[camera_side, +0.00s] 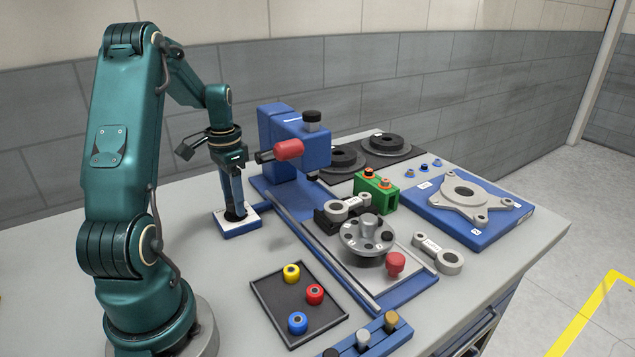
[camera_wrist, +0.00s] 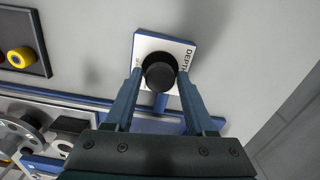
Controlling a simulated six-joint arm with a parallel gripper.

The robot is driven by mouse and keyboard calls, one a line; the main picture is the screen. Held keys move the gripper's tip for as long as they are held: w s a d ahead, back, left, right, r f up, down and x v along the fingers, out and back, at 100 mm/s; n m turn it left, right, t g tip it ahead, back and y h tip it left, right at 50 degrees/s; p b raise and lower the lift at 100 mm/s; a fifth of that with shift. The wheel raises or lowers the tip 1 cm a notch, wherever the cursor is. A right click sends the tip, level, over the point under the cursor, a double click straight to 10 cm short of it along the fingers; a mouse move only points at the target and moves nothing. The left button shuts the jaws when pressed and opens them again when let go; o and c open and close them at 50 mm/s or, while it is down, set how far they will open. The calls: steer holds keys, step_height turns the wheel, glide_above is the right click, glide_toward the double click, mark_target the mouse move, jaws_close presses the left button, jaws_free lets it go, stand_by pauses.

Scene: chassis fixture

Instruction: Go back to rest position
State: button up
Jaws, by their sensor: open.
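My gripper (camera_side: 233,200) points down at the left of the bench, over a small blue block with a white top plate (camera_side: 238,224). In the wrist view the plate (camera_wrist: 183,48) carries a partly hidden label reading "DEPT…". A round black knob (camera_wrist: 159,75) stands on it. My gripper's two fingers (camera_wrist: 160,84) are open, one at each side of the knob. I cannot tell whether they touch it. In the side view the fingers hide part of the knob.
A blue fixture with a red handle (camera_side: 289,149) stands just right of my gripper. A black tray (camera_side: 270,291) with yellow, red and blue rollers lies in front. A grey flanged part (camera_side: 368,236) sits on the fixture bed. Open space lies above my gripper.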

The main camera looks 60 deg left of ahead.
steer(key=m, duration=0.3)
steer(key=shift+c, duration=0.3)
jaws_close()
steer(key=shift+n, duration=3.5)
